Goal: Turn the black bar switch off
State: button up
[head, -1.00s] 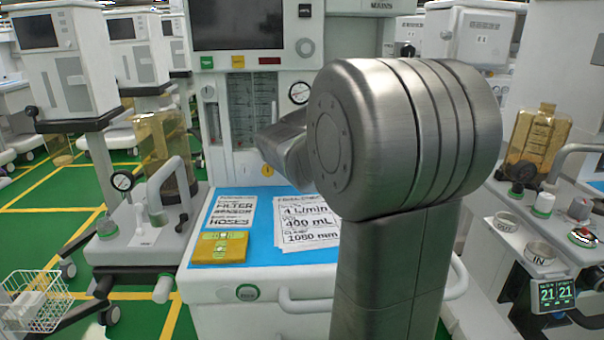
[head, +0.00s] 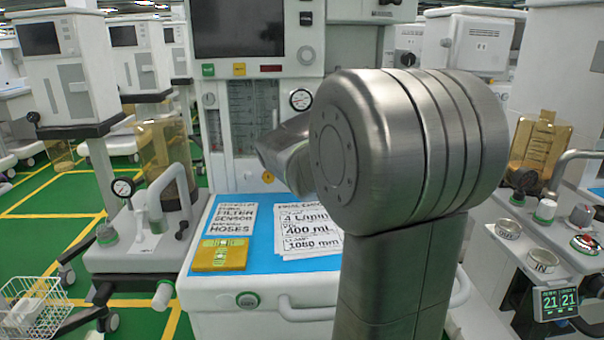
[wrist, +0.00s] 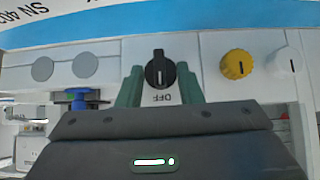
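The black bar switch (wrist: 157,72) shows in the wrist view on a pale panel. My gripper (wrist: 160,78) is open, with one green finger on each side of the switch. Small gaps show between the fingers and the switch, and I see no contact. In the head view my own arm hides the gripper and the switch.
A yellow knob (wrist: 236,64) and a white knob (wrist: 287,62) sit right of the switch. Two grey discs (wrist: 85,65) and a blue knob (wrist: 80,99) are left. In the head view a cart (head: 215,292) bears papers and a yellow box (head: 219,253).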

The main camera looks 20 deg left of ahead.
jog(key=p+v, duration=0.2)
jog(key=v, duration=1.1)
jog(key=b+x, duration=0.2)
jog(key=x, duration=1.1)
jog(key=shift+w+a+f, duration=0.1)
jog(key=shift+w+f, duration=0.05)
jog(key=shift+w, duration=0.05)
jog(key=shift+s, duration=0.1)
